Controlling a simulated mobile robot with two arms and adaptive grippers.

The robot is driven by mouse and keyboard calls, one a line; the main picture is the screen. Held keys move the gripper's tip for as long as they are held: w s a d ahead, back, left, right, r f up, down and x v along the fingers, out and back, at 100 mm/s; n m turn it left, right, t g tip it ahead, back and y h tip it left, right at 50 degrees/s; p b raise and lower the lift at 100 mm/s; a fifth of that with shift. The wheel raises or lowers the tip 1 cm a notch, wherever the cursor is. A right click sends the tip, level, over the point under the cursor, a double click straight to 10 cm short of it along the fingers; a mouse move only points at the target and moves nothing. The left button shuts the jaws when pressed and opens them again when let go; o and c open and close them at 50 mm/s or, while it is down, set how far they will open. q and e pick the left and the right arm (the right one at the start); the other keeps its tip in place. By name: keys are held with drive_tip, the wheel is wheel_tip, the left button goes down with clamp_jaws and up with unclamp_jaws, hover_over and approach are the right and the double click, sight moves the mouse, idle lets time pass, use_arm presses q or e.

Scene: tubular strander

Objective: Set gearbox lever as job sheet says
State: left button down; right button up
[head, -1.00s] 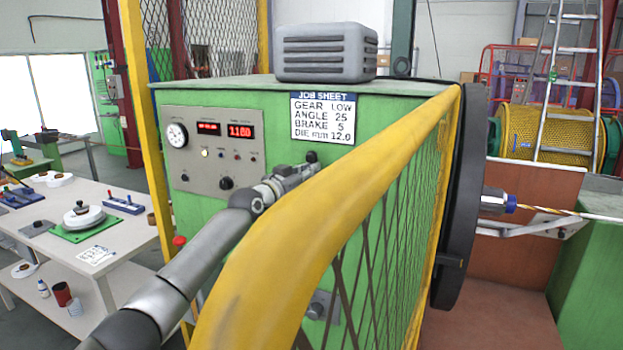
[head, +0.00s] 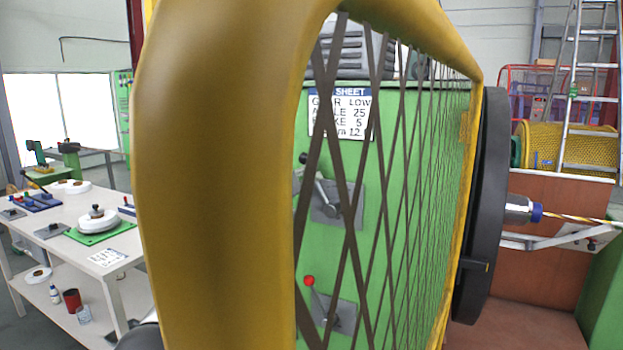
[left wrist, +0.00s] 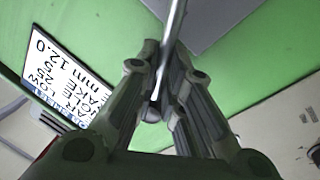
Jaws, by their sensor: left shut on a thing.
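The gearbox lever (head: 323,193) is on a grey plate on the green cabinet, seen through the guard mesh in the head view. It leans up and to the left. The job sheet (head: 341,117) above it is partly covered by mesh; its readable parts include LOW, 25, 5 and 12. My left gripper (left wrist: 165,75) is shut on the metal rod of the lever (left wrist: 175,25) in the left wrist view. In the head view the yellow guard post hides most of this gripper and its arm. My right gripper is not in view.
The yellow guard frame (head: 215,180) stands very close in front, with mesh (head: 385,200) before the cabinet. A second lever with a red knob (head: 309,281) sits below. A white table (head: 60,232) with several parts is at the left. A dark wheel (head: 484,205) is at the right.

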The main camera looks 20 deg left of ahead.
use_arm(q)
drive_tip(key=shift+a+r, duration=0.15)
drive_tip(key=shift+r, duration=0.2)
drive_tip(key=c, duration=1.5)
unclamp_jaws()
drive_tip(key=shift+w+a, duration=0.1)
drive_tip(key=shift+c, duration=0.2)
drive_tip(key=shift+f, duration=0.1)
drive_tip(key=shift+s+f, duration=0.1)
drive_tip(key=shift+s, duration=0.1)
drive_tip(key=v, duration=1.1)
drive_tip(key=shift+s, duration=0.4)
drive_tip(key=shift+a, duration=0.15)
